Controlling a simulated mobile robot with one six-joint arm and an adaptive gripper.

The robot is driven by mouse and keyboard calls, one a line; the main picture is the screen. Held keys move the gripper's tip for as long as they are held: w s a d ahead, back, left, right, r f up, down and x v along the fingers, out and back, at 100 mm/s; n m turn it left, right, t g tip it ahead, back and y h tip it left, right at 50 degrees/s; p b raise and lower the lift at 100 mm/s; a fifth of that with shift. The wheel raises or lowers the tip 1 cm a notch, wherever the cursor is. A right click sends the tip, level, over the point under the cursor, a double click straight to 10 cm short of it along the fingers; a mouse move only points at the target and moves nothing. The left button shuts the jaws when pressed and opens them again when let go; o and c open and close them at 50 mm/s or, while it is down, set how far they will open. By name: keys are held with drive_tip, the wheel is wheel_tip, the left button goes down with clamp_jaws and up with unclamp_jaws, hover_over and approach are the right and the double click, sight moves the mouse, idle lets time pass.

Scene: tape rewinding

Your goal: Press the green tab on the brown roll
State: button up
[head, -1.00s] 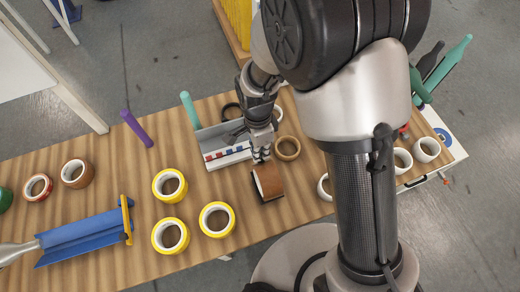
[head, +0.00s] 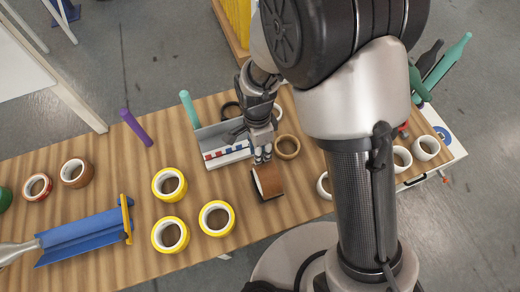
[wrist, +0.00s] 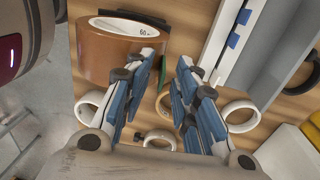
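The brown roll (head: 268,181) stands on its rim near the table's front edge. In the wrist view the brown roll (wrist: 105,50) is at the upper left, its white core marked "60". My gripper (head: 262,154) is just above and behind the roll in the head view. In the wrist view my gripper (wrist: 166,62) has its two blue-padded fingers apart with nothing between them. The left finger overlaps the roll's right side; I cannot tell whether it touches. A thin greenish sliver shows beside that finger; I cannot tell if it is the green tab.
A grey tray (head: 222,146) with a red and blue marked strip is behind the roll. A tan ring (head: 287,147) lies to the right. Several yellow rolls (head: 217,219) lie to the left.

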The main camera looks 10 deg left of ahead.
drive_tip(key=shift+r, duration=0.1)
wheel_tip(320, 180, up, 12)
drive_tip(key=w, duration=0.1)
drive_tip(key=shift+a, duration=0.35)
idle(0.4)
